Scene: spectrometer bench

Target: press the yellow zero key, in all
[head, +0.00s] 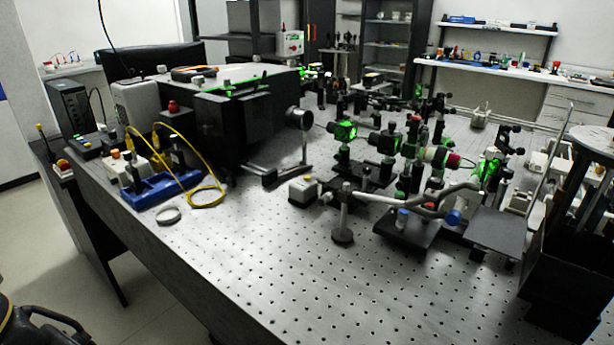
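A small grey box (303,191) stands on the perforated optical table, near its middle, just left of a post on a round base. A small yellow spot (307,178) shows on top of this box; it may be the yellow zero key, but it is too small to read any marking. I cannot tell for sure which is the zero key.
The front of the optical table (270,270) is bare. A blue tray (160,192) with yellow cables stands at the left, near a white ring (168,215). Several optical mounts crowd the right, with a flat dark plate (497,232).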

